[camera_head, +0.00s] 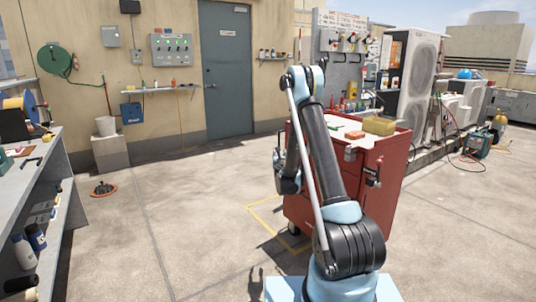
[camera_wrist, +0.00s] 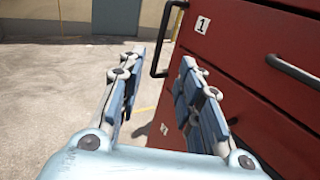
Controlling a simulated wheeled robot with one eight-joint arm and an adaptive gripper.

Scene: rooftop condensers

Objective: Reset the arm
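My arm (camera_head: 325,165) rises in front of a red tool cart and bends over at the top, its far end hanging down at the cart's left side. My gripper (camera_wrist: 160,62) is open, with nothing between its two blue-grey fingers; in the head view its end (camera_head: 287,178) is partly hidden. In the wrist view the red cart (camera_wrist: 238,50) is close on the right, with a drawer labelled 1 and dark handles. The right finger overlaps the drawer fronts in the picture; I cannot tell whether it touches them.
The cart (camera_head: 388,180) carries a yellow box (camera_head: 379,126) and small items on top. A workbench (camera_head: 45,170) stands at the left, and condenser units (camera_head: 418,75) at the right. The concrete floor (camera_head: 170,220) between bench and cart is mostly clear.

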